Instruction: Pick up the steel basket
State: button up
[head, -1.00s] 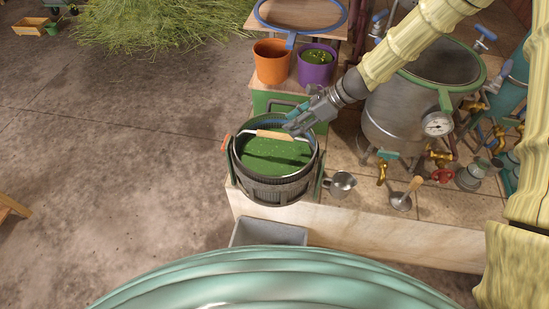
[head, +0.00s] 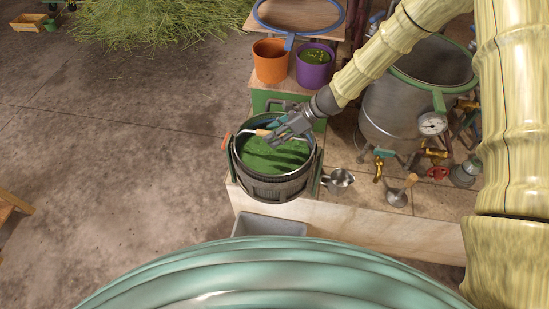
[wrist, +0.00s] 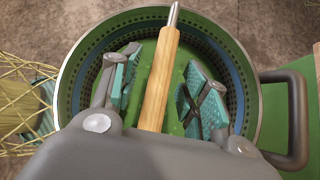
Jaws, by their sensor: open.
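The steel basket (head: 274,187) is a dark, round perforated vessel with a green inside, standing at the near left corner of the tiled counter. Its wooden handle grip (wrist: 160,80) crosses the opening in the wrist view. In the wrist view my gripper (wrist: 163,88) is open, with one teal-padded finger on each side of the wooden grip. I see a gap on both sides of the grip. How far the fingertips reach below the grip I cannot tell.
An orange pot (head: 271,60) and a purple pot (head: 314,66) stand behind the basket. A metal jug (head: 338,181) and a wooden-handled tool (head: 399,193) lie to its right. A steel still (head: 395,108) with a gauge stands further right. A grey bin (head: 268,226) is below in front.

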jog(key=shift+a+f, duration=0.1)
jog(key=shift+f, duration=0.1)
grip_shut()
jog(key=shift+w+r, duration=0.1)
jog(key=shift+r, duration=0.1)
